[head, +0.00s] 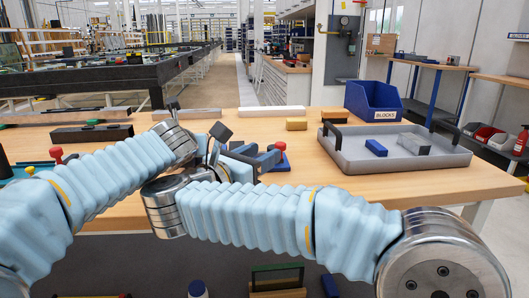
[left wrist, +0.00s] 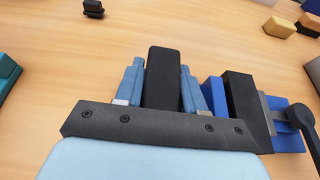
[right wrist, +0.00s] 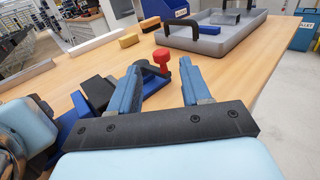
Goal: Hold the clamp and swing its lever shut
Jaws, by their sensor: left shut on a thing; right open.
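The clamp has a blue base (head: 284,163), dark upper parts and a lever with a red knob (head: 281,146). In the left wrist view, my left gripper (left wrist: 163,85) is shut on a black upright block, seemingly part of the clamp. The clamp's blue base (left wrist: 286,134) and dark lever end (left wrist: 302,115) show to its right. My right gripper (right wrist: 160,80) is open. In the right wrist view the red knob (right wrist: 162,57) appears between its fingertips, beyond them; contact cannot be told. In the head view my arms hide much of the clamp.
A grey tray (head: 347,160) with a blue and a grey block lies to the right. Behind it stands a blue bin (head: 373,100). A yellow block (head: 296,124) and a white bar (head: 271,111) lie at the back. Another red knob (head: 57,152) shows at left.

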